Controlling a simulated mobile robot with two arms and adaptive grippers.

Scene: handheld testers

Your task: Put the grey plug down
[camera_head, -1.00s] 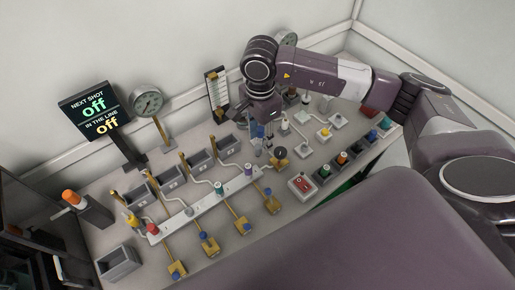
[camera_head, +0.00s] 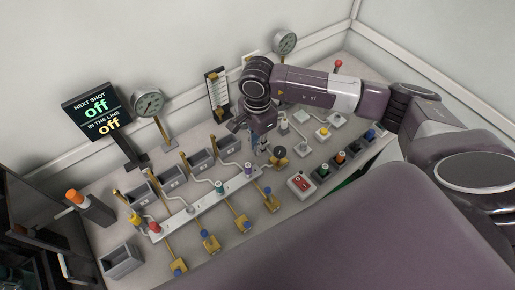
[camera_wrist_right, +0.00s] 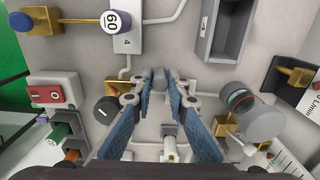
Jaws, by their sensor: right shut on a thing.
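My right gripper (camera_head: 262,147) reaches down over the board, right of the white strip (camera_head: 205,203). In the right wrist view its blue fingers (camera_wrist_right: 160,82) are shut on the grey plug (camera_wrist_right: 160,76), a short grey cylinder at the fingertips. In the head view the plug is hidden or too small to make out. I cannot tell whether it touches the surface below. The strip holds several coloured plugs; one with a purple rim and "60" on top (camera_wrist_right: 112,22) shows close to the fingertips in the wrist view. My left gripper is not in view.
Grey open bins (camera_head: 228,147) line the strip's back side; one (camera_wrist_right: 212,50) shows near the fingers. Brass pieces with blue knobs (camera_head: 242,223) lie in front.

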